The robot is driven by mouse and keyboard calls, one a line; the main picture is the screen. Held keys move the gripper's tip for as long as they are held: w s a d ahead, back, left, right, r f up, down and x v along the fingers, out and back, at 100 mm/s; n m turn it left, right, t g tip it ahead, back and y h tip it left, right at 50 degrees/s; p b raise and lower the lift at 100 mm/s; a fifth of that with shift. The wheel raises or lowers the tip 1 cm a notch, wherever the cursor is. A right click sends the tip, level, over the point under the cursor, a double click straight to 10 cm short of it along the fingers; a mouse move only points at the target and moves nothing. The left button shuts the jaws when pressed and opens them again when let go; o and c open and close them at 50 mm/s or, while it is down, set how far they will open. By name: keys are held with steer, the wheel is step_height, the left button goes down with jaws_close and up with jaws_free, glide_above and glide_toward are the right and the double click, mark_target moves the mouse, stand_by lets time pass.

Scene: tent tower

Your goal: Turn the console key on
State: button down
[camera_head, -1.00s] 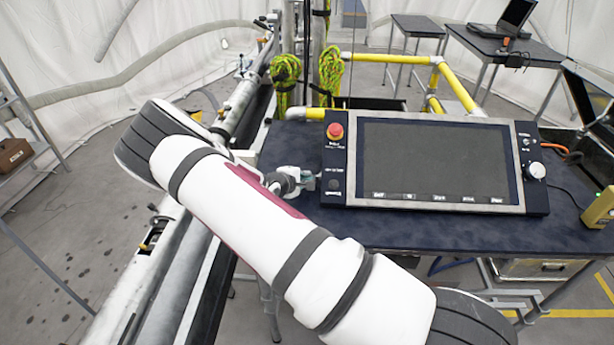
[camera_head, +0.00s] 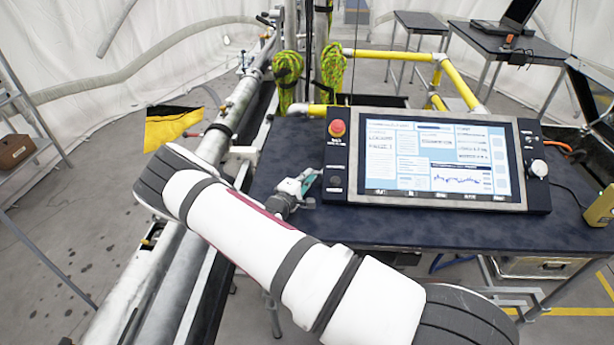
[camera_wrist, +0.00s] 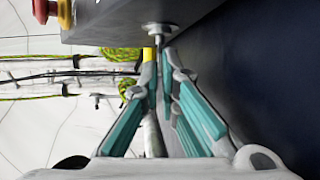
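The console (camera_head: 437,160) lies on the dark table, and its screen is lit with panels and a graph. The key switch (camera_head: 336,181) is on the left strip of its frame, below the red stop button (camera_head: 338,128). My gripper (camera_head: 314,174) is just left of that strip, tilted. In the wrist view, a small silver key fitting (camera_wrist: 160,29) is on the console's edge, straight beyond the fingertips. My gripper's teal-padded fingers (camera_wrist: 160,62) show a narrow gap between their tips. Whether they touch the key cannot be told.
The dark table (camera_head: 430,227) has bare surface in front of the console. A white knob (camera_head: 537,168) is on the console's right strip. A yellow device (camera_head: 600,207) stands at the table's right edge. Yellow rails (camera_head: 400,56) run behind, and a metal pipe (camera_head: 222,120) runs along the left.

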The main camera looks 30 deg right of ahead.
steer(key=shift+d, duration=0.1)
steer(key=c, duration=1.8)
jaws_free()
steer(key=v, duration=1.2)
